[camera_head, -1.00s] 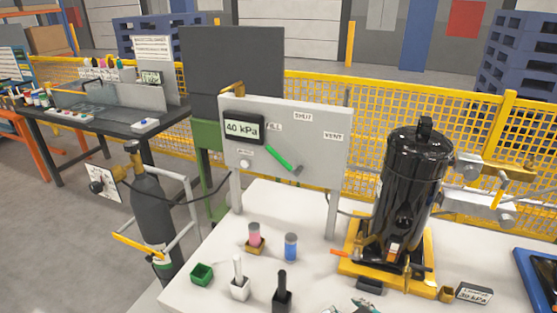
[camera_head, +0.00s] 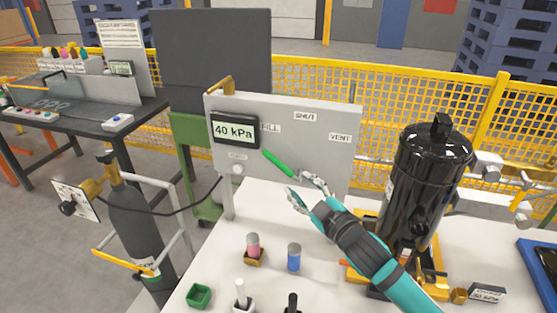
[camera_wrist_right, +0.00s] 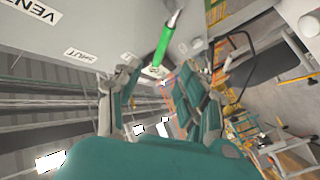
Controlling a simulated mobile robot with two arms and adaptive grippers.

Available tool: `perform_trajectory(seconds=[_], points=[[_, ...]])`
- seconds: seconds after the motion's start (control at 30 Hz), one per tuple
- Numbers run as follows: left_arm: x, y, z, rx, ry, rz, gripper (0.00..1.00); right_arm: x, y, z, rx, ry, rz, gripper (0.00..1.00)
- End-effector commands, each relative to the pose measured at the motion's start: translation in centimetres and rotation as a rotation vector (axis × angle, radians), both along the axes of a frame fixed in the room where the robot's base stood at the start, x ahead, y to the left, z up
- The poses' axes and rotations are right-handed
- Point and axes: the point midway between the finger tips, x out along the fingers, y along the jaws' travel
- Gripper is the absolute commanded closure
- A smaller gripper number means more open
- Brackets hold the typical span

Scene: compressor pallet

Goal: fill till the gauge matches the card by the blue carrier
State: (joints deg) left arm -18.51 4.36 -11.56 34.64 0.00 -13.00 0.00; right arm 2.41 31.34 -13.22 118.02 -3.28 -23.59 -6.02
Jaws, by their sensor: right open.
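The gauge (camera_head: 235,130) on the grey panel (camera_head: 320,140) reads 40 kPa. Below it, the green valve handle (camera_head: 277,163) slants up and left towards the FILL label; the SHUT and VENT labels are further right. My right gripper (camera_head: 309,187) is open and empty, just below and right of the handle, partly hiding its lower end. In the right wrist view the green handle (camera_wrist_right: 165,42) lies ahead of the open fingers, apparently not gripped. The card (camera_head: 487,292) stands left of the blue carrier (camera_head: 540,285); its number is too small to read surely. My left gripper is not in view.
A black compressor (camera_head: 427,185) stands in a yellow frame right of my right arm. A pink-topped cylinder (camera_head: 253,246), a blue cylinder (camera_head: 294,257) and a green box (camera_head: 199,296) stand on the white table. A gas bottle (camera_head: 138,225) with a hose stands left.

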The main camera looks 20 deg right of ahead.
Motion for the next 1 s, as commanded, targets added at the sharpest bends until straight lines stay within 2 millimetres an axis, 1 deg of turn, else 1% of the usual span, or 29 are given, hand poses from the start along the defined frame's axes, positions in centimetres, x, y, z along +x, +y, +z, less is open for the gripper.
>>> perform_trajectory(seconds=[0.03, 0.1, 0.17, 0.3, 0.33, 0.4, 0.5, 0.63, 0.8, 0.97, 1.0], points=[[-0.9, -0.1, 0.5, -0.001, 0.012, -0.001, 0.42, 1.3, 0.2, 0.4, 0.003, -0.002, -0.002, 0.6], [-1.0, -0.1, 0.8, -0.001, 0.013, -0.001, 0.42, 2.8, 0.6, 0.4, 0.002, -0.002, -0.001, 0.6], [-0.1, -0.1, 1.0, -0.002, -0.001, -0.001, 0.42, 4.1, 0.8, 0.3, 0.003, -0.001, -0.002, 0.6], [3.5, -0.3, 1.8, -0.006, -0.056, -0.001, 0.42, 6.9, 1.5, 0.3, 0.002, 0.001, -0.001, 0.6], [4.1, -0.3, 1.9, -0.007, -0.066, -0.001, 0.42, 7.5, 1.6, 0.3, 0.001, 0.0, -0.001, 0.6], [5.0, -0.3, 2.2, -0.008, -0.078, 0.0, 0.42, 8.6, 1.9, 0.3, 0.001, -0.001, 0.0, 0.6], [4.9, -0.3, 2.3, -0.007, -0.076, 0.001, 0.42, 9.8, 2.1, 0.2, 0.001, 0.001, -0.001, 0.6], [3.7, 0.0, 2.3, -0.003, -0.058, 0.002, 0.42, 10.7, 2.4, 0.1, 0.001, 0.0, 0.0, 0.6], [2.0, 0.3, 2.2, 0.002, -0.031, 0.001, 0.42, 11.0, 2.4, 0.0, 0.001, 0.002, 0.0, 0.6], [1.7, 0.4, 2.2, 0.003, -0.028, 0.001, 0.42, 11.0, 2.4, 0.0, 0.001, 0.002, 0.0, 0.6], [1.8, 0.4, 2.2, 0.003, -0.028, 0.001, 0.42, 11.0, 2.4, 0.0, 0.001, 0.002, 0.0, 0.65]])
